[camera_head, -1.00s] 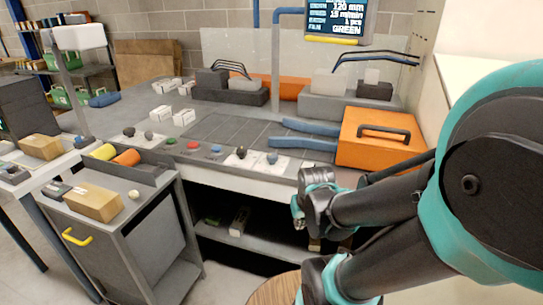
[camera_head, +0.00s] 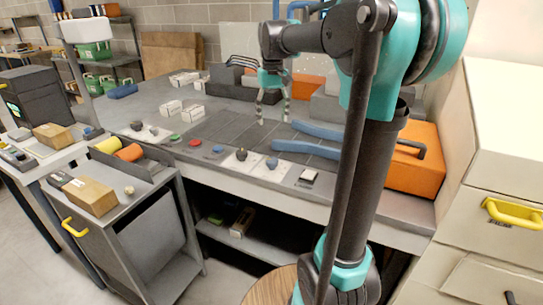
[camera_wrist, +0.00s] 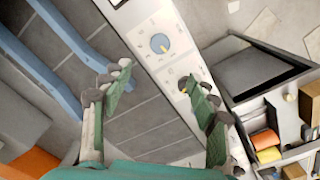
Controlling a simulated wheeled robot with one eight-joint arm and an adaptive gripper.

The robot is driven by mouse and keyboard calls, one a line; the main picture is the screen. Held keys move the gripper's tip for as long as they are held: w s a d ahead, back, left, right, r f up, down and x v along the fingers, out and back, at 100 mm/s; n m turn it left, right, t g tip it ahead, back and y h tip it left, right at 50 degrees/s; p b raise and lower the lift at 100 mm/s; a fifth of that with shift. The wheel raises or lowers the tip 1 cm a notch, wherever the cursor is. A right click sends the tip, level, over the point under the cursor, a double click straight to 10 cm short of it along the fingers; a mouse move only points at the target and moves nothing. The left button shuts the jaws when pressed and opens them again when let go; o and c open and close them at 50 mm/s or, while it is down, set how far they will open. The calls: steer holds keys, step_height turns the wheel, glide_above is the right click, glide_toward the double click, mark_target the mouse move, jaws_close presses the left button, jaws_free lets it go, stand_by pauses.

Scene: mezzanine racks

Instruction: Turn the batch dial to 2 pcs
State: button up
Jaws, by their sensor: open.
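Several knobs sit along the table's front strip in the head view. A blue dial (camera_head: 272,162) and a black dial (camera_head: 241,154) sit on white plates; I cannot read which is the batch dial. In the wrist view the blue dial (camera_wrist: 160,43) shows whole, with a yellow pointer and small marks around it. The black dial's plate is partly hidden by my right finger, and only a yellow bit shows. My gripper (camera_head: 273,119) is open and empty above the grey mat, pointing down, behind the dials. It also shows in the wrist view (camera_wrist: 158,84), fingers apart.
Red (camera_head: 195,142) and green (camera_head: 174,138) buttons sit left of the dials. Blue curved bars (camera_head: 305,147) and an orange case (camera_head: 413,160) lie to the right. A grey cart (camera_head: 150,215) stands at front left.

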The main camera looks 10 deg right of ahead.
glide_toward(272, 160)
step_height(272, 160, down, 9)
steer(key=shift+f, duration=0.1)
stand_by(0.5)
steer(key=c, duration=1.2)
